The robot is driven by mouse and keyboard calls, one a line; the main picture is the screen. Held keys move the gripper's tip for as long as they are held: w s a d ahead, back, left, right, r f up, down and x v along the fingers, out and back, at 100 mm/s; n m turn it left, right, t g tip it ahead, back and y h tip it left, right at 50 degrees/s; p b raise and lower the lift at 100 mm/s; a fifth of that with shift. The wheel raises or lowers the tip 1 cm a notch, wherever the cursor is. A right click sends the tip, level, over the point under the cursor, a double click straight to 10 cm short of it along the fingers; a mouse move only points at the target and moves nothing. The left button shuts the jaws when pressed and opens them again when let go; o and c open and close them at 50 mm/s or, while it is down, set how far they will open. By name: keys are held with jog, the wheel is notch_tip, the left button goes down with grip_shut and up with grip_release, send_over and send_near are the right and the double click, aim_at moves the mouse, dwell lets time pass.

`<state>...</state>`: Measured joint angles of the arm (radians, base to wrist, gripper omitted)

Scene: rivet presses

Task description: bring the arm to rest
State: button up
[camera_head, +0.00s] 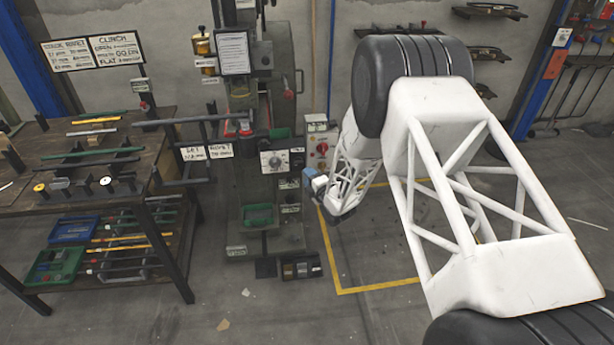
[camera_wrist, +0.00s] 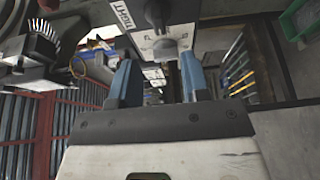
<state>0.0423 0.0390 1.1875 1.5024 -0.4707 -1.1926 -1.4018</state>
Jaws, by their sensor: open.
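My arm, white with black joints, reaches in from the right in the head view. My gripper (camera_head: 310,177) has blue fingertips and is just right of the rivet press (camera_head: 256,120), near its front control box. In the wrist view my gripper (camera_wrist: 158,82) has its two blue fingers apart with nothing held between them. Beyond the fingertips is a dial panel (camera_wrist: 160,30) with a round knob and a sign reading "TIGHT". I cannot tell the exact gap between the fingertips and the press.
A workbench (camera_head: 80,150) with rods and tools stands at the left. Its shelf holds a blue bin (camera_head: 73,229) and a green bin (camera_head: 54,266). A foot pedal (camera_head: 297,268) sits before the press. Yellow tape (camera_head: 375,287) marks mostly bare floor beneath my arm.

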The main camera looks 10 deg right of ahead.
jog(key=shift+r, duration=0.1)
dwell(0.4)
notch_tip(320, 180, up, 13)
jog(key=s+d+m+g+h, duration=0.1)
jog(key=d+m+g+h, duration=0.15)
jog(key=m+h, duration=0.2)
jog(key=s+d+r+m+g+h, duration=0.25)
jog(key=s+r+m, duration=0.45)
jog(key=s+r, duration=0.4)
jog(key=s+r+m+g, duration=0.3)
jog(key=s+r, duration=0.1)
jog(key=s, duration=0.9)
jog(key=s+r+m+g, duration=0.3)
jog(key=s+r+m, duration=0.1)
jog(key=s, duration=0.9)
jog(key=s+r+m+g, duration=0.3)
jog(key=s+r+m, duration=0.1)
jog(key=s, duration=0.9)
jog(key=shift+a, duration=0.25)
